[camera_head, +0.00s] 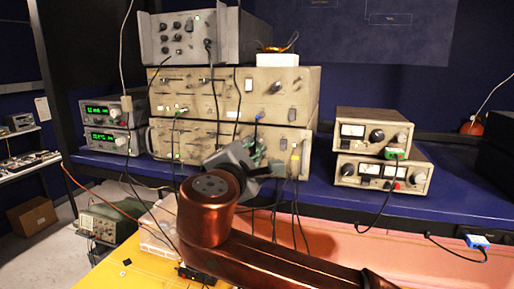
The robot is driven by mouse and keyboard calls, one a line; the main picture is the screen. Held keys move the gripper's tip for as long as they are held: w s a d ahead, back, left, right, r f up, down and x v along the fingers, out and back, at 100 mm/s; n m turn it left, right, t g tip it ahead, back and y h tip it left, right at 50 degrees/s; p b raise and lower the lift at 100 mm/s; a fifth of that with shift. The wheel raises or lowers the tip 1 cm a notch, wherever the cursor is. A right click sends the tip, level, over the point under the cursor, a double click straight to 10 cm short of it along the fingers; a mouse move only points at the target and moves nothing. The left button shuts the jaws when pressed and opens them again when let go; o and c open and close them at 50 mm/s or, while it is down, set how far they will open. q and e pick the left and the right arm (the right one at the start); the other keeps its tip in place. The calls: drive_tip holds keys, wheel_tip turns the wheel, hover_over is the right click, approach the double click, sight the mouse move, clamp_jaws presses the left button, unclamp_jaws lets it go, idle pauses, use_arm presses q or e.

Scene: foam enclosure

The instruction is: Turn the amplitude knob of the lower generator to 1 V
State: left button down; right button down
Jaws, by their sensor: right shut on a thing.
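The lower generator (222,134) is a wide beige unit on the blue bench, directly under a similar upper generator (235,92). My right arm comes in from the lower right. My right gripper (258,153) is at the right part of the lower generator's front panel. It is shut on a knob there, which the fingers and wrist largely hide. I cannot read the knob's scale or marker from here. My left gripper is out of view.
A grey instrument (190,38) stands on top of the stack. Two meter units (372,132) are stacked at the right, and green-display units (103,110) at the left. Cables hang in front of the generators near my gripper. The bench (460,195) is clear at the far right.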

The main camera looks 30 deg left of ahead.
drive_tip(key=shift+f, duration=0.1)
drive_tip(key=m+b, duration=0.1)
drive_tip(key=m, duration=0.3)
drive_tip(key=shift+f+b, duration=0.1)
drive_tip(key=shift+b, duration=0.3)
drive_tip(key=m+b, duration=0.1)
drive_tip(key=m, duration=0.4)
drive_tip(key=shift+m, duration=0.4)
drive_tip(key=c, duration=1.9)
unclamp_jaws()
drive_tip(key=shift+w, duration=0.15)
drive_tip(key=shift+c, duration=0.2)
drive_tip(key=shift+o, duration=0.3)
drive_tip(key=shift+s, duration=0.2)
drive_tip(key=v, duration=1.1)
drive_tip(key=shift+s, duration=0.4)
